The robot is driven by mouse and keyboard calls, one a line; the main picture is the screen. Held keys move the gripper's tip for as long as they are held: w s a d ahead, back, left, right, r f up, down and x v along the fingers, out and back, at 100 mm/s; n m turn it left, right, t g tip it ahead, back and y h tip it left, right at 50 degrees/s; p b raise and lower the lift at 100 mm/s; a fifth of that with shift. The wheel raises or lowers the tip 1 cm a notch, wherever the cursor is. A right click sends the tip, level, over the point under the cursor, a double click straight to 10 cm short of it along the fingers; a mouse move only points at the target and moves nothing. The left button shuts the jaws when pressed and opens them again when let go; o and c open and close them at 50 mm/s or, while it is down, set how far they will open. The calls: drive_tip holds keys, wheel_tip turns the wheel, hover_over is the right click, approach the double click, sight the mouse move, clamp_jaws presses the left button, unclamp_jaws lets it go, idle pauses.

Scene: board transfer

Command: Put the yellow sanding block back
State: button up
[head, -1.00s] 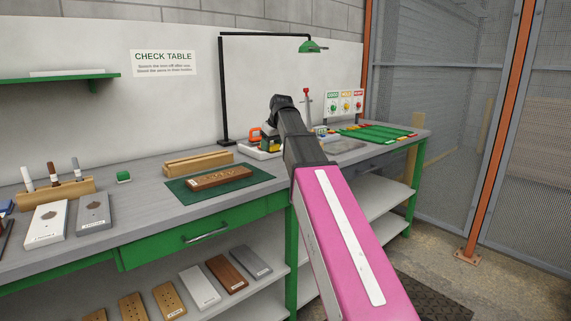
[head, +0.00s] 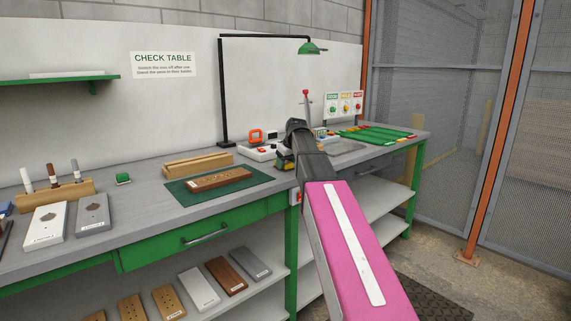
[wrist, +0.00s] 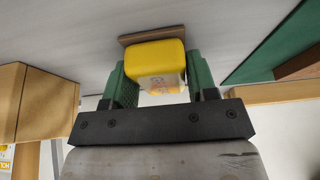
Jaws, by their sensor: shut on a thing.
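The yellow sanding block (wrist: 155,55) is between the two green fingers of my gripper (wrist: 158,80) in the wrist view. The gripper is shut on it. Its yellow top and a pale lower face show; the fingers hide its sides. A thin brown strip (wrist: 140,36) shows just beyond the block; I cannot tell whether they touch. In the head view my gripper (head: 285,162) is low over the bench, right of the green mat (head: 258,178), largely hidden behind my dark wrist. Only a little yellow shows there.
A brown board (head: 220,179) lies on the mat, with a wooden rack (head: 198,163) behind it. A white tray (head: 256,153) and an orange item (head: 256,135) stand behind my gripper. A lamp post (head: 223,95) rises at the back.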

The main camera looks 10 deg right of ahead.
drive_tip(key=o, duration=0.8)
drive_tip(key=v, duration=1.2)
